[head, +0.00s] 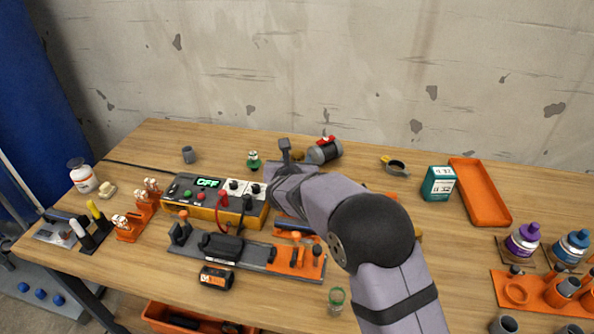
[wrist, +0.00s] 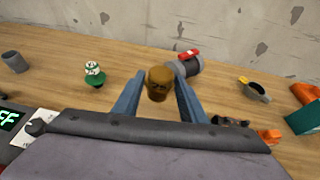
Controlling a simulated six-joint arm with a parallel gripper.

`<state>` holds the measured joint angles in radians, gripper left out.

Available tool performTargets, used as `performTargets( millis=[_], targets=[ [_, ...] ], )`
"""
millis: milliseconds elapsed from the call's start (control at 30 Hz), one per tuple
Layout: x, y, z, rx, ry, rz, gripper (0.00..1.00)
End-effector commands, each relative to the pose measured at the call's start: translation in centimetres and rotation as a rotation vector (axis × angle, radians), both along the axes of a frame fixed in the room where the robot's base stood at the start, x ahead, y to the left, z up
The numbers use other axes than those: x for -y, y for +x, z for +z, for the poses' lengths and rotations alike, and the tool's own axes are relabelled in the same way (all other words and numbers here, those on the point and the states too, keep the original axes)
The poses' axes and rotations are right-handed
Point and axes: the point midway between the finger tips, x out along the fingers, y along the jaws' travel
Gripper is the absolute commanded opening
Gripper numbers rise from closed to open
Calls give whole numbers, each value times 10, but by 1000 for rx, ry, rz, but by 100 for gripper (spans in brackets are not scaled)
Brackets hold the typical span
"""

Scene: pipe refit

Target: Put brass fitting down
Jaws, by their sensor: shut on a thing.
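The brass fitting (wrist: 159,82) is a brown-gold, rounded piece between my gripper's fingers in the wrist view. In the head view a small part of it (head: 298,155) shows beside the gripper tip. My gripper (wrist: 158,92) is shut on it, with one blue-grey finger at each side. In the head view my gripper (head: 286,152) is over the back middle of the table, and my arm hides part of what lies below. I cannot tell whether the fitting touches the table.
A grey cylinder with a red valve (head: 324,151) lies just right of the gripper. A small green-capped figure-like item (head: 254,161) stands to the left. A power unit reading OFF (head: 208,198) is nearer. Clear wood lies at the back, left of a black clamp ring (head: 396,167).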

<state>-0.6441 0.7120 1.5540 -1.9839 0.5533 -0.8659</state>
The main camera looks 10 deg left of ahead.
Motion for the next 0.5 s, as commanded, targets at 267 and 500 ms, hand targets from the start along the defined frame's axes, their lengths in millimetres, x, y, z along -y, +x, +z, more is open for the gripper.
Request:
performTargets(
  millis=[267, 500],
  targets=[
    [0, 0, 12, 2, 1, 0, 13],
    [16, 8, 14, 2, 1, -25, 13]
  ],
)
